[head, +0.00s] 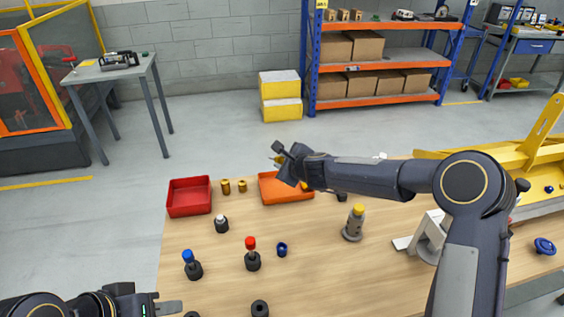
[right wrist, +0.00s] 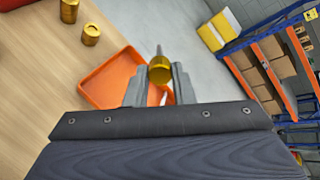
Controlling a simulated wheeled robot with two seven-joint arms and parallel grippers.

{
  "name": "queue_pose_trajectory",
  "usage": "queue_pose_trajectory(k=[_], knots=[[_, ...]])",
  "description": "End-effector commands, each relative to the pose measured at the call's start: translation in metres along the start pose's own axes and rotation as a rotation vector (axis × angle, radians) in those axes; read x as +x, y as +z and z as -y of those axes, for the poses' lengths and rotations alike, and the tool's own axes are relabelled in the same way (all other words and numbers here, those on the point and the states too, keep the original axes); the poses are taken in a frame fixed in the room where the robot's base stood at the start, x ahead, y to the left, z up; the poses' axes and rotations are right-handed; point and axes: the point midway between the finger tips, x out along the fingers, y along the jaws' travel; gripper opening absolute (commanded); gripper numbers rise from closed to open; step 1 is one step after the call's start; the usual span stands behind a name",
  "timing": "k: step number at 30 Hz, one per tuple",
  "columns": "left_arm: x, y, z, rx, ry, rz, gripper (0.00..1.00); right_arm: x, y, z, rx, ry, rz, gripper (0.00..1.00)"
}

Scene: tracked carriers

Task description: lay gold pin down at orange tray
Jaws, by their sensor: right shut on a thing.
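The orange tray (head: 270,195) stands at the far edge of the wooden table, partly hidden by my right gripper; it also shows in the right wrist view (right wrist: 103,84). My right gripper (head: 284,158) is raised over the tray's far side, shut on a gold pin (head: 277,160). In the right wrist view the gold pin (right wrist: 160,70) sits between the two fingertips (right wrist: 158,80), clear of the tray floor. A small yellow patch shows at the tray's right, too hidden to identify. My left gripper (head: 167,304) is low at the front left, its jaw gap unclear.
Two gold pieces (head: 226,187) stand between the orange tray and a red tray (head: 189,197). A blue-topped peg (head: 191,264), a red-topped peg (head: 252,254), a blue ring (head: 282,249) and a yellow-topped grey piece (head: 354,223) stand nearer. Open table lies between them.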

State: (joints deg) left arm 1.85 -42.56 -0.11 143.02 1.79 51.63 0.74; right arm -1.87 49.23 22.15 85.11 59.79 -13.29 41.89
Motion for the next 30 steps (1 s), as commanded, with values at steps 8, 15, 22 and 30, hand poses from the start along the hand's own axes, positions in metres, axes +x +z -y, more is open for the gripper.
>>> queue_pose_trajectory(k=[8, 15, 22, 30], knots=[[0.025, 0.013, 0.011, 0.000, 0.000, 0.000, 0.36, 0.016, -0.020, -0.020, -0.002, 0.002, -0.001, 0.00], [0.045, 0.023, 0.020, 0.000, 0.000, 0.000, 0.36, 0.028, -0.035, -0.035, -0.001, 0.002, -0.001, 0.00], [0.062, 0.032, 0.029, 0.000, 0.000, 0.000, 0.36, 0.039, -0.049, -0.048, -0.001, 0.002, -0.001, 0.00], [0.070, 0.036, 0.032, 0.000, 0.000, 0.000, 0.36, 0.044, -0.055, -0.054, -0.001, 0.002, 0.000, 0.00]])
